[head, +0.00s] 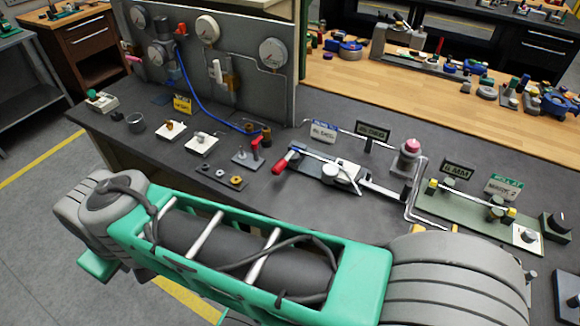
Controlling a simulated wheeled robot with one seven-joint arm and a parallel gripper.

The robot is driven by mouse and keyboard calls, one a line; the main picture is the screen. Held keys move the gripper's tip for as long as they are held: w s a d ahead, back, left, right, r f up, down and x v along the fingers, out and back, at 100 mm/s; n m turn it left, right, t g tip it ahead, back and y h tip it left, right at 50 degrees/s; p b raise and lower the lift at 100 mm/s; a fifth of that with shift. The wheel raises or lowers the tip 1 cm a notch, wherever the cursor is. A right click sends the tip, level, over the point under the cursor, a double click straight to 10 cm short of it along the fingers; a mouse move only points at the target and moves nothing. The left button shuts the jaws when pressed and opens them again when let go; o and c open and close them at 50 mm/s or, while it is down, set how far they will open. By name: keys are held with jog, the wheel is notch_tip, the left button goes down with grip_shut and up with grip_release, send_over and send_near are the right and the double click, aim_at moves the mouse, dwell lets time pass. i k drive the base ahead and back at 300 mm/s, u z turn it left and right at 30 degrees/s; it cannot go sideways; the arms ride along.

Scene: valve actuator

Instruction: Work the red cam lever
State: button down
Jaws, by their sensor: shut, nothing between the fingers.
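A red-handled lever (286,161) lies at the left end of a clamp-like fixture (345,176) in the middle of the grey bench, its handle pointing down and left. A smaller upright red piece (255,147) stands on a small grey plate (245,157) just left of it. I cannot tell for certain which of the two is the cam lever. My teal and grey arm crosses the foreground, and nothing of it touches either red part in this view. My gripper is out of view.
A grey panel (240,90) with gauges and a blue hose (190,85) stands behind the bench's left part. Brass washers (236,180) and small white plates lie left of the fixture. A green fixture (465,215) stands at right. A wooden bench (420,90) runs behind.

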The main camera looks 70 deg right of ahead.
aim_at(292, 157)
jog(key=z, duration=0.05)
jog(key=k, duration=0.6)
jog(key=u, duration=0.45)
jog(key=i, duration=1.9)
jog(key=z, duration=1.45)
jog(key=i, duration=0.5)
jog(key=z, duration=0.6)
